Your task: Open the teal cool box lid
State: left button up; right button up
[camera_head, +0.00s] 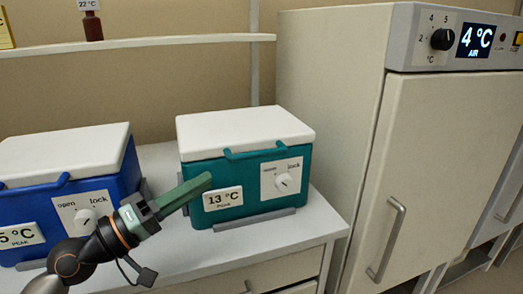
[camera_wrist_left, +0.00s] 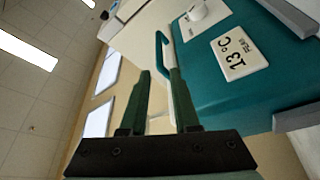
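The teal cool box (camera_head: 246,187) stands on the white counter with its white lid (camera_head: 240,130) shut. A teal handle (camera_head: 255,153) runs along the front under the lid. A white dial (camera_head: 284,182) sits on the front panel beside the 13 °C label (camera_head: 222,199); its exact setting is too small to read. My left gripper (camera_head: 206,180) is in front of the box's left front edge, fingers pointing right. The left wrist view shows the gripper (camera_wrist_left: 158,68) open and empty, with the teal box front (camera_wrist_left: 230,90) to its right. My right gripper is not in view.
A blue cool box (camera_head: 115,188) with a white lid stands close on the left, partly behind my left arm. A tall cream cabinet (camera_head: 330,90) with a 4 °C display stands on the right. A shelf (camera_head: 150,43) with a brown bottle (camera_head: 93,27) runs above. Drawers are below the counter.

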aim_at(251, 155)
pick_arm(q)
jog(key=p+x, duration=0.3)
jog(key=x, duration=0.9)
jog(key=shift+r, duration=0.15)
grip_shut()
dwell(1.0)
